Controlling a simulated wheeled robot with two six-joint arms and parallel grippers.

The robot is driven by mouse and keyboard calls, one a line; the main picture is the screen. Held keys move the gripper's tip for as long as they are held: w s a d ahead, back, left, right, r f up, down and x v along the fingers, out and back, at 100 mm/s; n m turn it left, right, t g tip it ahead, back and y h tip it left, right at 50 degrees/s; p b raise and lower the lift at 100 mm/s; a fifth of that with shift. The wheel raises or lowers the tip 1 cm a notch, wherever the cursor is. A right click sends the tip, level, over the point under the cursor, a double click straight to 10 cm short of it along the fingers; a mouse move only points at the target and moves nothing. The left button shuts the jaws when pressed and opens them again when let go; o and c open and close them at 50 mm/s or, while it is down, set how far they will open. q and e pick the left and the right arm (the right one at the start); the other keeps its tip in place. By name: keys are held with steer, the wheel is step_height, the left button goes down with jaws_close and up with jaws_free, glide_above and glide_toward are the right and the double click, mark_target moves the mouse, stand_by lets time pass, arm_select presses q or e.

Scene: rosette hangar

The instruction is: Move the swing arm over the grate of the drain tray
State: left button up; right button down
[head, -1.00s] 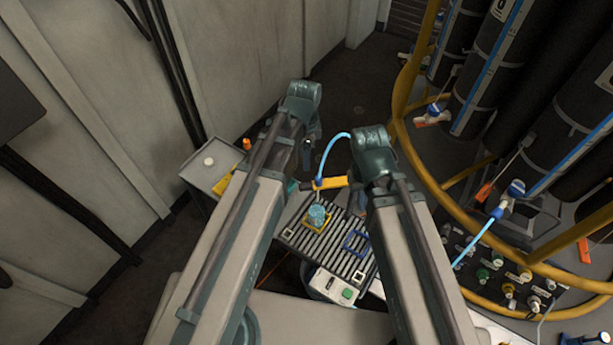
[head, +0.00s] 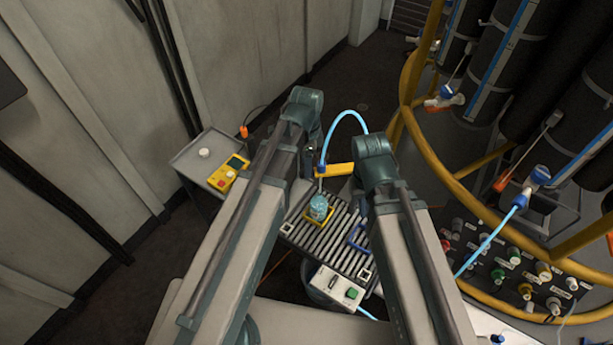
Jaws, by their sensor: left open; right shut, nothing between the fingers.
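The swing arm (head: 338,170) is a yellow bar at the far side of the drain tray. A light blue hose (head: 345,117) arches up from its spout end (head: 321,172) and back behind my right arm. The drain tray's slatted grate (head: 322,242) lies between my arms. A pale blue beaker (head: 319,208) stands on it in a yellow square frame, just in front of the spout. I cannot tell whether the spout is over the grate. My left gripper (head: 309,164) is open, mostly hidden behind its arm. My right gripper, shut and empty, is hidden under its wrist (head: 375,158).
A blue square frame (head: 357,237) on the grate is partly hidden by my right arm. A control box (head: 338,287) with a green button is at the near edge. A grey side table (head: 192,157) holds a yellow meter (head: 229,173). A yellow rail (head: 425,150) curves along the right.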

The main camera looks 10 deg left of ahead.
arm_select(q)
steer(key=shift+f+b, duration=0.95)
steer(key=shift+f, duration=0.55)
arm_select(e)
step_height(320, 180, down, 3)
steer(key=shift+r, duration=0.1)
arm_select(q)
jaws_close()
